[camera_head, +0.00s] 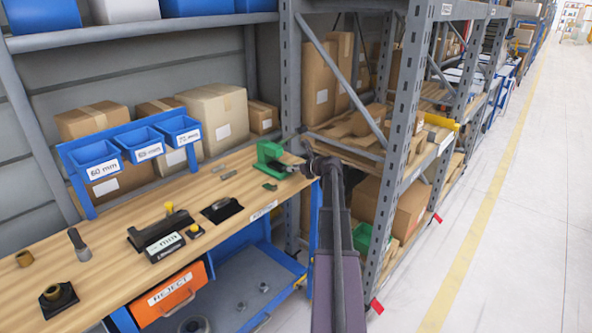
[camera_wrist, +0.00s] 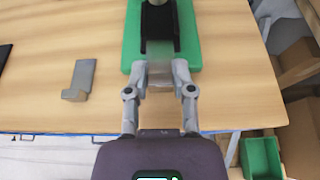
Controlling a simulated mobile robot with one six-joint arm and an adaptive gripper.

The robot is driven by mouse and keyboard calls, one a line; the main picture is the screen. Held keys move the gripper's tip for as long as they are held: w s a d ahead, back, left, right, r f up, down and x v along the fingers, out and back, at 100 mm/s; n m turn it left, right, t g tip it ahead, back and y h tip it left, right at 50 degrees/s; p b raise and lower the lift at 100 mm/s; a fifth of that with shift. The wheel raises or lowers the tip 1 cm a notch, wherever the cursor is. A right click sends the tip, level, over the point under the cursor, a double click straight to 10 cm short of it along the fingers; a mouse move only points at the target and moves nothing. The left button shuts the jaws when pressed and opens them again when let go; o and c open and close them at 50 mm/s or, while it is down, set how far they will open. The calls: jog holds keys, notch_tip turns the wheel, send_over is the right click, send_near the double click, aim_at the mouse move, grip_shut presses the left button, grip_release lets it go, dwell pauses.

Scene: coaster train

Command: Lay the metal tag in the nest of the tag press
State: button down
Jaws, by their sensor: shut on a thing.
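The green tag press (camera_head: 268,153) stands at the far right end of the wooden bench. In the wrist view the press (camera_wrist: 187,40) lies straight ahead, with a dark channel in its green base. My gripper (camera_wrist: 159,72) is shut on the metal tag (camera_wrist: 160,76), a small flat grey plate held between the fingertips. The tag is at the near end of the press, over or just in front of the dark channel; whether it touches is unclear. In the head view my gripper (camera_head: 306,168) is right beside the press, and the tag cannot be made out there.
A grey angled piece (camera_wrist: 80,78) lies on the bench left of the press. The bench (camera_head: 130,210) also holds a black fixture (camera_head: 155,232) and a dark pad (camera_head: 222,210). Blue bins (camera_head: 95,158) hang behind. A rack upright (camera_head: 400,130) stands right of my arm.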

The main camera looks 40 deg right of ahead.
jog(key=shift+w+a+f, duration=0.1)
jog(key=shift+w, duration=1.5)
jog(key=shift+w+a+f, duration=0.1)
jog(key=shift+w, duration=1.5)
jog(key=shift+c, duration=2)
grip_release()
jog(key=shift+s, duration=0.15)
jog(key=v, duration=0.3)
jog(key=f+p+v, duration=0.1)
jog(key=v, duration=0.3)
jog(key=shift+s+f, duration=0.1)
jog(key=shift+s, duration=0.15)
jog(key=r+p, duration=0.1)
jog(key=s+r+p, duration=0.1)
jog(key=r+p, duration=0.1)
jog(key=shift+s+r, duration=0.2)
jog(key=shift+s, duration=0.05)
jog(key=s+a+f+b, duration=0.2)
jog(key=s+a, duration=1)
jog(key=s, duration=0.2)
jog(key=shift+s+a+f, duration=0.2)
jog(key=shift+f, duration=0.05)
